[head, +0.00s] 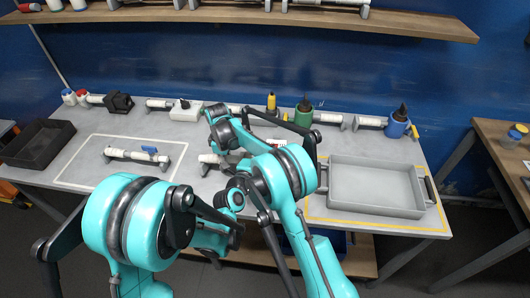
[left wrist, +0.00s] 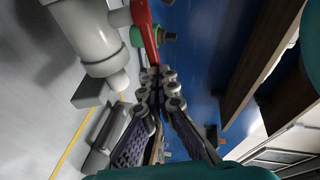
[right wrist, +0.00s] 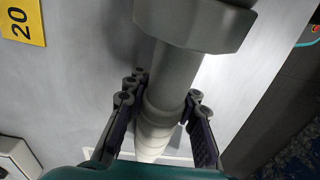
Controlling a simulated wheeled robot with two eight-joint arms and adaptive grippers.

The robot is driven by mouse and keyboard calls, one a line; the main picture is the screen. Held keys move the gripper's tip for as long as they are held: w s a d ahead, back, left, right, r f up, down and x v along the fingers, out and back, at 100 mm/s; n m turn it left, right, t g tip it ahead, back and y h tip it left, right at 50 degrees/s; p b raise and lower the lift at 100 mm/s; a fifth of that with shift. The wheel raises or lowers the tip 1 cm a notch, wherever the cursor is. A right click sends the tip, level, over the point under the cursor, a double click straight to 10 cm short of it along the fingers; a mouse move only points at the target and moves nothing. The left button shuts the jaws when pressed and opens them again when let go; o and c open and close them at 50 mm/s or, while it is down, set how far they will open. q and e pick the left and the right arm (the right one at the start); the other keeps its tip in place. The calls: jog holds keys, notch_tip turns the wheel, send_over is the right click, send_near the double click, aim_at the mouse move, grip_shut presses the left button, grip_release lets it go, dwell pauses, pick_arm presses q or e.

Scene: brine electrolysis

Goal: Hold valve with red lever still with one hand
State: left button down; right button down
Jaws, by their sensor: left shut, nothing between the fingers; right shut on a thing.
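The valve with red lever shows at the top of the left wrist view: a grey body (left wrist: 88,38), a red lever (left wrist: 146,30) and a green part beside it. My left gripper (left wrist: 155,78) is shut and empty, its fingertips just below the lever; contact is unclear. In the right wrist view my right gripper (right wrist: 163,100) is shut around a grey and white pipe (right wrist: 172,80) below a wide grey collar (right wrist: 195,22). It appears to be the valve's pipe; no lever shows there. In the head view my arms hide most of the valve, leaving a white pipe end (head: 209,158).
A blue-lever valve (head: 137,155) lies in the white outline at left. A black tray (head: 22,158) is at the far left, a grey tray (head: 376,210) at right. Pipe pieces, a green container (head: 304,117) and a blue container (head: 397,127) line the back.

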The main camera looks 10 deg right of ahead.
pick_arm(q)
jog(key=s+d+v, duration=0.1)
jog(key=d+v, duration=0.1)
jog(key=v, duration=1.1)
jog(key=shift+s+r, duration=0.35)
jog(key=shift+s, duration=0.15)
jog(key=shift+a, duration=0.1)
pick_arm(e)
jog(key=c, duration=1.1)
grip_release()
notch_tip(320, 180, up, 12)
jog(key=shift+d+r, duration=0.1)
